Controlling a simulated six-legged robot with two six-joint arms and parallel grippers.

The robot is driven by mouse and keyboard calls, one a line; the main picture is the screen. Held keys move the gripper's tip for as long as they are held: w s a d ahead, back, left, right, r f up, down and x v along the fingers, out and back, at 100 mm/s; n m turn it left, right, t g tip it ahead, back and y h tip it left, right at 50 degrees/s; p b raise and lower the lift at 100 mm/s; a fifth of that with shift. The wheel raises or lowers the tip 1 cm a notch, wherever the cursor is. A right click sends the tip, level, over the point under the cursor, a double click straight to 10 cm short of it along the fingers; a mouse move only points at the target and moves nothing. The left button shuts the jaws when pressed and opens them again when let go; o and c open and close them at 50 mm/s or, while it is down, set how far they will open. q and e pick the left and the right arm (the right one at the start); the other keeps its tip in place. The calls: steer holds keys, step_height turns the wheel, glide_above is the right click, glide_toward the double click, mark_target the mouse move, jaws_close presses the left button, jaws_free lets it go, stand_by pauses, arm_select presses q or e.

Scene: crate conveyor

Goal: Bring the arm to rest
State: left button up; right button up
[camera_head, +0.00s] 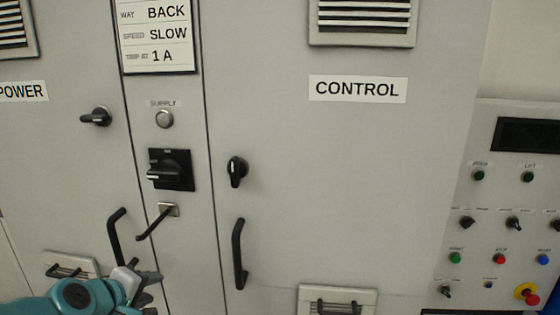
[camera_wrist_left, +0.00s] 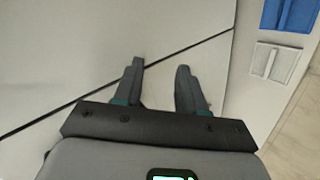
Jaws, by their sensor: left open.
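My left arm (camera_head: 82,295) is teal and comes in at the bottom left of the head view. My right gripper is in neither view.
The cabinet has a POWER door, a CONTROL door (camera_head: 300,170), a black rotary switch (camera_head: 170,170), a hanging lever (camera_head: 157,222) and handles (camera_head: 239,254). A button panel (camera_head: 500,215) with a red emergency stop (camera_head: 527,294) is at the right. A blue part (camera_wrist_left: 290,12) shows in the wrist view.

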arm_select(q)
steer(key=s+d+f+m+g, duration=0.2)
steer(key=s+d+f, duration=0.1)
steer(key=f, duration=0.6)
steer(key=s+d+f+m+g+h, duration=0.1)
steer(key=s+d+f+m+g, duration=0.15)
steer(key=f, duration=0.65)
steer(key=s+d+f+m+g, duration=0.1)
steer(key=s+d+f, duration=0.25)
steer(key=f, duration=0.45)
steer(key=s+d+f+m+g, duration=0.1)
steer(key=s+d+f, duration=0.1)
steer(key=s+f, duration=0.2)
steer(key=s+d+f+m+g+h, duration=0.1)
steer(key=s+d+f+m+g, duration=0.1)
steer(key=s, duration=0.5)
steer(key=s+d+f+m+g, duration=0.1)
steer(key=s+d+f+m, duration=0.1)
steer(key=s+d+f, duration=0.2)
step_height(320, 180, down, 2)
steer(key=shift+s+d+f+g, duration=0.1)
steer(key=shift+s+d+g, duration=0.2)
steer(key=shift+s, duration=0.95)
